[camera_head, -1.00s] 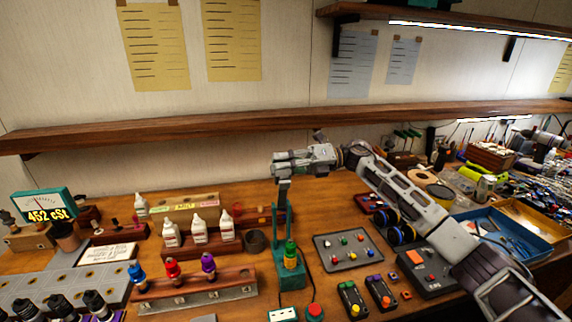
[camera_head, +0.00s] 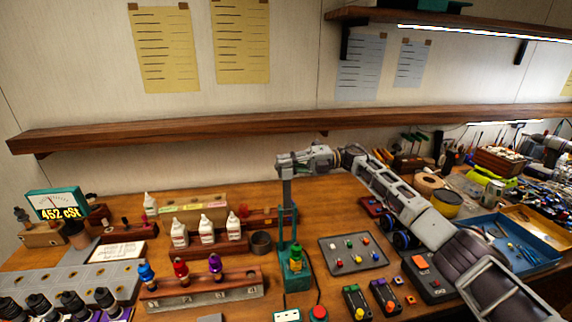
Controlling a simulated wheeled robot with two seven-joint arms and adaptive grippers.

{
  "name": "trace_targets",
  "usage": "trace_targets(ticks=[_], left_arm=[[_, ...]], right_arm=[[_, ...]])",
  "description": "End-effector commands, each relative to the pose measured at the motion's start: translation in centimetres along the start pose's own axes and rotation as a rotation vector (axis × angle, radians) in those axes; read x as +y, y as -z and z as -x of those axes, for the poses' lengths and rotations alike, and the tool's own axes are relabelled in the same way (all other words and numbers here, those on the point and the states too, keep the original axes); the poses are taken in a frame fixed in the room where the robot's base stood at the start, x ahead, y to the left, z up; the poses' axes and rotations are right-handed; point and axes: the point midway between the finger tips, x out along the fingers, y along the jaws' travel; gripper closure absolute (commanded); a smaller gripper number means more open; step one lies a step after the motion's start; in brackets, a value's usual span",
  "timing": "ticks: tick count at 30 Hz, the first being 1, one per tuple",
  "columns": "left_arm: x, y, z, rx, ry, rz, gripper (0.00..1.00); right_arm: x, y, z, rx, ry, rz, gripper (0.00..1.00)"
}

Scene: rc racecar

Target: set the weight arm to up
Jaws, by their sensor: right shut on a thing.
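A grey bar (camera_head: 287,192), apparently the weight arm, stands roughly upright above the posts. My right gripper (camera_head: 284,166) is shut at the top of this bar, with its arm reaching in from the right. The fingers cover the bar's upper end, so the exact grip is hidden. My left gripper is out of view.
A wooden shelf (camera_head: 180,136) runs behind the gripper. White bottles (camera_head: 206,229) and a rack with coloured-top pieces (camera_head: 205,287) stand left of the stand. A dark button panel (camera_head: 352,254) lies to the right. A meter (camera_head: 55,205) reads 452 cSt.

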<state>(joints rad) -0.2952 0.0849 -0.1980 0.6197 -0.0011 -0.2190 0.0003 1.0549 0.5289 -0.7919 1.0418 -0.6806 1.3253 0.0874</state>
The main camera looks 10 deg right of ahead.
Motion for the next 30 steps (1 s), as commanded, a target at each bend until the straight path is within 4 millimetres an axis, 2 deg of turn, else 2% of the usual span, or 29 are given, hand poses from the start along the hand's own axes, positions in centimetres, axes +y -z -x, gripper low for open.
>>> trace_targets(ticks=[1,9,10,15,20,24,30], left_arm=[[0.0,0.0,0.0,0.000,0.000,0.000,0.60],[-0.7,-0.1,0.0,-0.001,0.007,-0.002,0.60],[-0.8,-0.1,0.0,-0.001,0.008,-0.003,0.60],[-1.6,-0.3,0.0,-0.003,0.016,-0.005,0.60],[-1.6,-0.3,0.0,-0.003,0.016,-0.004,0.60],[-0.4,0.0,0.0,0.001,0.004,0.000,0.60],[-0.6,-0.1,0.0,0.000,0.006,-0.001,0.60]], right_arm=[[-0.8,0.0,0.0,-0.001,0.009,-0.007,1.00],[-0.9,0.1,0.0,-0.001,0.011,-0.008,1.00],[-0.9,0.1,0.0,-0.001,0.011,-0.008,0.87],[-0.8,0.1,0.0,0.000,0.010,-0.007,0.68],[-0.5,0.0,0.0,0.000,0.006,-0.005,0.68],[-0.4,0.0,0.0,0.000,0.005,-0.004,0.68],[-0.3,0.0,0.8,-0.001,0.004,-0.003,0.68]])
